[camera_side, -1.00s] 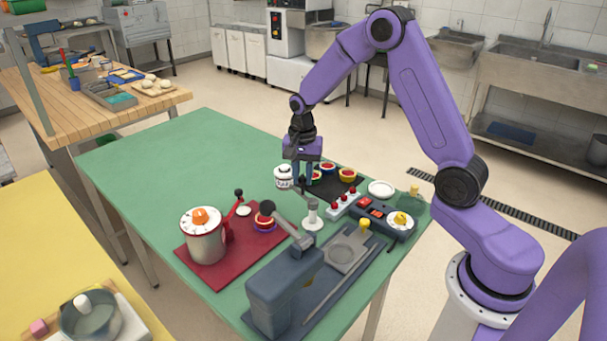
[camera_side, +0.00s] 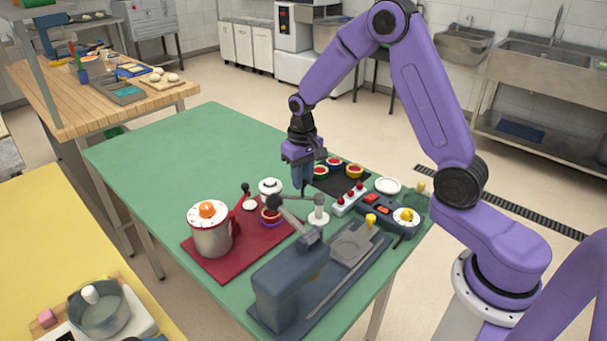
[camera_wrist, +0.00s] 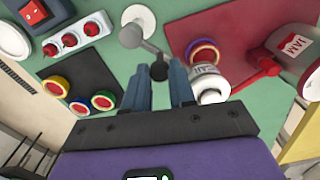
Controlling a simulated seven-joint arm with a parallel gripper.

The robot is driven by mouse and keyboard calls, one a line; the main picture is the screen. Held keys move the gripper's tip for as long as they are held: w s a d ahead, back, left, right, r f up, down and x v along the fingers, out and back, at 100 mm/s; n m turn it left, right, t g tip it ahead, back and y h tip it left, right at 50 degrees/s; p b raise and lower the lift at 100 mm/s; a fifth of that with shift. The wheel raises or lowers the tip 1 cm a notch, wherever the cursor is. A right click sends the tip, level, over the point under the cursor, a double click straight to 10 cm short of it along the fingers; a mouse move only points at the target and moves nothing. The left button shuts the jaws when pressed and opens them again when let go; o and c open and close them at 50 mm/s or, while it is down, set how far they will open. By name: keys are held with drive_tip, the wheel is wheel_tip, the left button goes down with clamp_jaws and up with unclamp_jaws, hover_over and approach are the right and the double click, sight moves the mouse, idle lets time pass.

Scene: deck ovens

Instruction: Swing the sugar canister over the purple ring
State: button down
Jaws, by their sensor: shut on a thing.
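The white sugar canister (camera_side: 270,187) is beside the left side of my gripper, close to the purple ring (camera_side: 270,223) on the red mat. In the wrist view the canister (camera_wrist: 209,84) sits just outside the right finger and borders the purple ring (camera_wrist: 204,53), not centred on it. A grey swing arm (camera_wrist: 145,53) runs from a white-based post (camera_side: 318,213) to a black knob (camera_wrist: 159,71). My gripper (camera_side: 303,190) is shut on this knob, its fingers on either side in the wrist view (camera_wrist: 160,82). The joint between arm and canister is hidden.
The red mat (camera_side: 232,248) also bears a jam pot (camera_side: 210,235) with a red lever. A grey press (camera_side: 288,285) with a raised black-ended lever stands in front. A dark mat (camera_side: 335,183) with several coloured jars lies behind. The green table's (camera_side: 170,150) left is clear.

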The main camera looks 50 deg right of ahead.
drive_tip(key=shift+s+a+n, duration=0.2)
drive_tip(key=shift+a+n, duration=0.1)
drive_tip(key=shift+n, duration=0.6)
drive_tip(key=c, duration=0.9)
unclamp_jaws()
drive_tip(key=shift+c, duration=0.2)
drive_tip(key=shift+r, duration=0.1)
wheel_tip(320, 180, up, 17)
drive_tip(key=shift+r, duration=0.15)
drive_tip(key=shift+s+a, duration=0.1)
